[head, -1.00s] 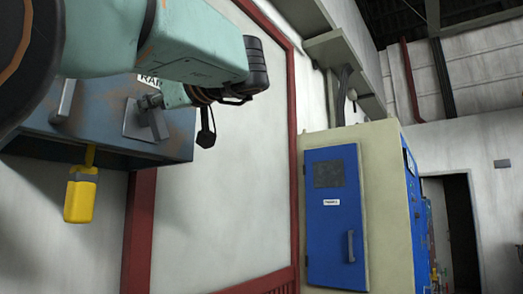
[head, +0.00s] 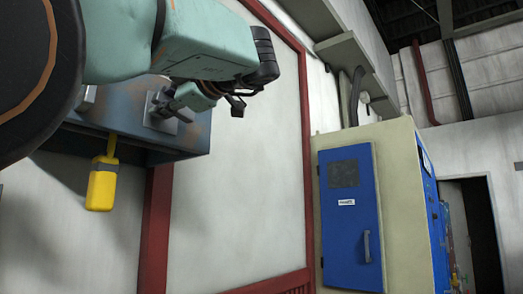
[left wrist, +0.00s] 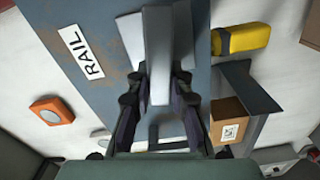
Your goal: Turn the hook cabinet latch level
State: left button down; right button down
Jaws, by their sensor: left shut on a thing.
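The hook cabinet (head: 120,128) is a worn blue-grey box on the wall at the upper left of the head view. Its grey latch (head: 158,112) is on the front, partly covered by my left gripper (head: 180,104). In the left wrist view, the latch (left wrist: 160,52) is a pale grey bar between the two dark fingers of my left gripper (left wrist: 158,85), which is shut on it. The bar runs up and down in that view, along the fingers. The cabinet face (left wrist: 100,85) bears a RAIL label. My right gripper is out of view.
A yellow block (head: 103,185) hangs under the cabinet. A blue-doored cabinet (head: 350,220) stands to the right. The left wrist view shows an orange wall device (left wrist: 52,110) and a brown box (left wrist: 230,122) beside a grey bracket. Bare wall lies below my arm.

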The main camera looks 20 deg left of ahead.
pick_arm(q)
jog(key=shift+w+f+n+b, duration=0.1)
jog(key=shift+f+n+b, duration=0.3)
jog(key=shift+n, duration=0.7)
jog(key=c, duration=1.2)
grip_release()
jog(key=shift+r, duration=0.1)
jog(key=shift+r, duration=0.1)
